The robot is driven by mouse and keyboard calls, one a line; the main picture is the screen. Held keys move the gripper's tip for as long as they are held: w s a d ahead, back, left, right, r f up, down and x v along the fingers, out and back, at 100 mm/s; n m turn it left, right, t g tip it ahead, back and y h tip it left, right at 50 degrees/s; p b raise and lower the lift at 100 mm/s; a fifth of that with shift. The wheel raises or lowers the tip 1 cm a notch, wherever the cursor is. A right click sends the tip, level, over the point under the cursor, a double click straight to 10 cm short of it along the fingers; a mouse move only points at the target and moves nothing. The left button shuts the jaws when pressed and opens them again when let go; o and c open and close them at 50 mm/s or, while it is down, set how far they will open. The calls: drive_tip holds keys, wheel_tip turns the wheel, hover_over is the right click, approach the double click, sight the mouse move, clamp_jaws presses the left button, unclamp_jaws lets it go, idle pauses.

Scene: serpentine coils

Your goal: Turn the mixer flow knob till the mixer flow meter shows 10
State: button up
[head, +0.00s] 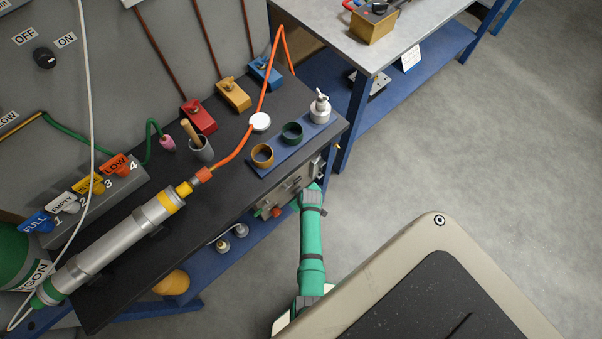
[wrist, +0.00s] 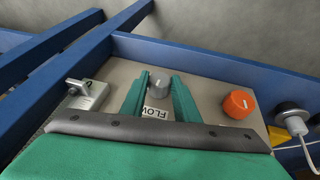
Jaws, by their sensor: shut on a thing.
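The flow knob (wrist: 159,81) is a grey round knob with a white pointer line, on a beige panel in the wrist view. In the head view my gripper (head: 313,188) is at the panel (head: 287,198) under the bench's front edge, and hides the knob there. I cannot make out a flow meter reading in either view.
An orange knob (wrist: 238,103) sits right of the flow knob and a metal switch (wrist: 87,93) left of it. Blue frame bars (wrist: 225,67) run close behind the panel. The black bench top (head: 222,180) holds cups and a metal cylinder (head: 120,240). Open floor (head: 430,150) lies to the right.

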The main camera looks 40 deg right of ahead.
drive_tip(key=y, duration=0.2)
drive_tip(key=shift+w+d+r+m+y, duration=0.1)
drive_tip(key=shift+w+d+m+y, duration=0.1)
drive_tip(key=shift+d+m+y, duration=0.3)
drive_tip(key=shift+m+y, duration=0.1)
drive_tip(key=shift+y, duration=1.3)
drive_tip(key=o, duration=1)
drive_tip(key=shift+w, duration=0.1)
drive_tip(key=shift+o, duration=0.2)
drive_tip(key=shift+s+d+r, duration=0.1)
drive_tip(key=shift+s+d, duration=0.1)
drive_tip(key=shift+s, duration=0.1)
drive_tip(key=v, duration=1)
drive_tip(key=shift+w, duration=0.3)
drive_tip(key=shift+r, duration=0.1)
